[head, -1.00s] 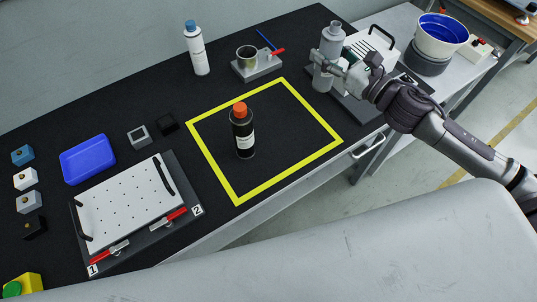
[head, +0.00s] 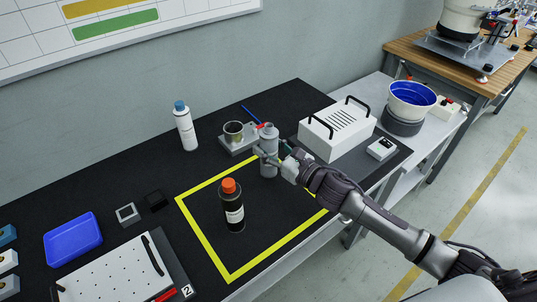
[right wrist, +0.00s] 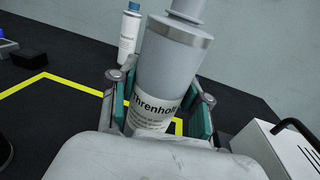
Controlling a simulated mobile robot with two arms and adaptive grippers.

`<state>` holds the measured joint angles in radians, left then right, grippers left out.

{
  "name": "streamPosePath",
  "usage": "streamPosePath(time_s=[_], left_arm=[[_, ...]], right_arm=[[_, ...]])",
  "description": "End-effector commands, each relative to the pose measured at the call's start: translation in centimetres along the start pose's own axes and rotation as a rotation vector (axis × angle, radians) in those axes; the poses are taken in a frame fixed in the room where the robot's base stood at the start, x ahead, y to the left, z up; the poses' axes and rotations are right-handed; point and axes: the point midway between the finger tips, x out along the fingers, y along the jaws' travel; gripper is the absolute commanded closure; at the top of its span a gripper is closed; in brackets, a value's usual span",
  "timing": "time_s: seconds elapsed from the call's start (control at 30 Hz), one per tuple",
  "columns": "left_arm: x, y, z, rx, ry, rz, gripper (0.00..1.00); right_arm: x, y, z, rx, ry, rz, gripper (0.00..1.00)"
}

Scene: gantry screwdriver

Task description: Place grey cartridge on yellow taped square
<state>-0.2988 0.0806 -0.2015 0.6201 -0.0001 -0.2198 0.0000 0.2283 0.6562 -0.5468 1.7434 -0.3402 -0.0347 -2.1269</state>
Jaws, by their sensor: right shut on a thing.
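The grey cartridge (head: 268,158) is upright in my right gripper (head: 270,154), near the far right corner of the yellow taped square (head: 206,246). In the right wrist view the grey cartridge (right wrist: 170,75) stands between the two green-padded fingers of the right gripper (right wrist: 160,110), which are shut on it. The view does not clearly show whether its base touches the table. A black bottle with an orange cap (head: 232,208) stands inside the square. My left gripper is not in view.
A white bottle with a blue cap (head: 185,126) and a metal cup on a fixture (head: 234,133) stand behind the square. A white slotted box with black handles (head: 336,130) is to the right. Inside the square, the space around the black bottle is clear.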

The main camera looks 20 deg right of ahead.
Motion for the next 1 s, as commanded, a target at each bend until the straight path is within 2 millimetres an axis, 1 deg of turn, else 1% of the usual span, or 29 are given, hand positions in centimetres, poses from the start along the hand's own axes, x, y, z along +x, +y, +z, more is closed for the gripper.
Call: streamPosePath(time_s=[0.03, 0.13, 0.23, 0.43, 0.57, 0.6, 0.73, 0.77, 1.0], left_arm=[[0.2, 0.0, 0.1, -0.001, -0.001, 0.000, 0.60], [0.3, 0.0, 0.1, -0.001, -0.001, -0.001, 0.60], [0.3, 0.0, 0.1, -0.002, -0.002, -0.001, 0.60], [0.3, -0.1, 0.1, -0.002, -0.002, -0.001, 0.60], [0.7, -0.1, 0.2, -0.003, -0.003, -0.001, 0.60], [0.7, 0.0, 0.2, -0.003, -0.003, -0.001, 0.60], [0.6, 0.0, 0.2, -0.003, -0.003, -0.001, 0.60], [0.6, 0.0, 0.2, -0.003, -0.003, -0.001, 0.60], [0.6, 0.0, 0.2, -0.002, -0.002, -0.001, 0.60]], right_arm=[[0.0, 0.0, -1.1, 0.007, 0.002, -0.002, 0.89], [0.0, 0.0, -2.4, 0.005, 0.001, -0.001, 0.89], [-0.1, 0.0, -2.8, 0.002, 0.000, -0.001, 0.89], [-0.1, 0.0, -2.8, 0.001, 0.000, -0.001, 0.89], [-0.1, 0.0, -3.2, 0.002, 0.000, -0.001, 0.89], [-0.1, 0.0, -3.2, 0.002, 0.001, -0.001, 0.51], [-0.1, 0.0, -3.1, 0.002, 0.001, -0.001, 0.29], [-0.1, 0.0, -3.1, 0.002, 0.001, -0.001, 0.28], [-0.1, 0.0, -3.1, 0.002, 0.001, -0.001, 0.28]])
